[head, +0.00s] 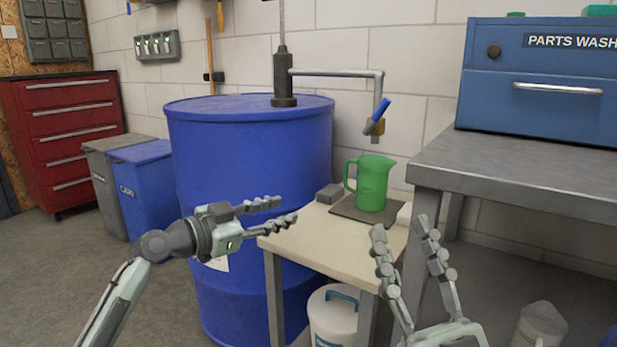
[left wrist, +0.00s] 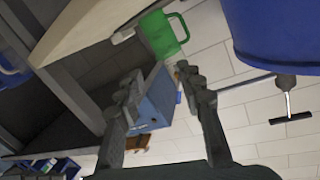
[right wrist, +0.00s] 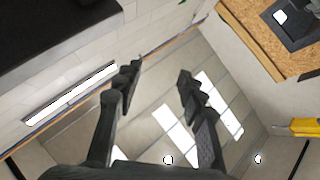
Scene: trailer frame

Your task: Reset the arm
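My left gripper (head: 279,211) is open and empty in the head view, in front of the blue drum and left of the small table. Its fingers also show apart in the left wrist view (left wrist: 160,85). My right gripper (head: 403,233) is open and empty, pointing up in front of the small table's right side. Its spread fingers show in the right wrist view (right wrist: 158,85), with nothing between them. A green jug (head: 372,184) stands upright on a dark mat on the small table, apart from both grippers. It also shows in the left wrist view (left wrist: 160,34).
A blue drum (head: 245,150) with a pump and spout stands behind the small table (head: 300,222). A steel bench (head: 520,180) with a blue parts washer (head: 545,100) is at the right. A white container (head: 333,318) sits below the table. Open floor lies at the left.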

